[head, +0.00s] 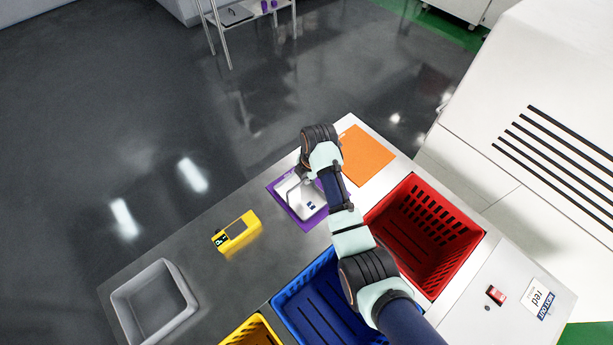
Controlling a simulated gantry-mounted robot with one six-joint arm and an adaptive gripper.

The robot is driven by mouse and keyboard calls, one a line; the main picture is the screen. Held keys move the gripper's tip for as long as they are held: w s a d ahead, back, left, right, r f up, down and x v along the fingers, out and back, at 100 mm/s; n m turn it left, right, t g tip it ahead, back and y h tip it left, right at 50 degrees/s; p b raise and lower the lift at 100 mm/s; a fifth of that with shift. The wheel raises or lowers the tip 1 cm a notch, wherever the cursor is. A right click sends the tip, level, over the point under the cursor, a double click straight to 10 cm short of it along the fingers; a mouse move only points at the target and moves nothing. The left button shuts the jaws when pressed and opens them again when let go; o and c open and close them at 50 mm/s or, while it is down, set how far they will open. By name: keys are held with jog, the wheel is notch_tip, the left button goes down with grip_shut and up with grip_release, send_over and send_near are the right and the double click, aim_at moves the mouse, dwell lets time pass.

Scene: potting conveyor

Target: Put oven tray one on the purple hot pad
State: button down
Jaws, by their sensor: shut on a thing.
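A small silver-white oven tray (301,197) with a dark blue label lies over the purple hot pad (300,224). The label is too small to read. Purple shows around the tray's edges. My gripper (304,183) reaches down to the tray's upper right part and is shut on it. My wrist and forearm hide the fingertips and the right side of the tray and pad. I cannot tell whether the tray touches the pad or is just above it.
An orange pad (366,156) lies right of my wrist. Red (462,218), blue (283,298) and yellow (238,332) crates line the near side. A yellow device (240,230) and a grey bin (120,301) are on the left. Grey counter between them is clear.

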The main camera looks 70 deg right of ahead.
jog(key=c, duration=1.3)
grip_release()
jog(key=shift+o, duration=0.2)
notch_tip(320, 180, up, 12)
jog(key=s+p, duration=0.1)
jog(key=s, duration=0.1)
jog(key=shift+a+p, duration=0.4)
jog(key=shift+a, duration=0.05)
jog(key=shift+w, duration=0.1)
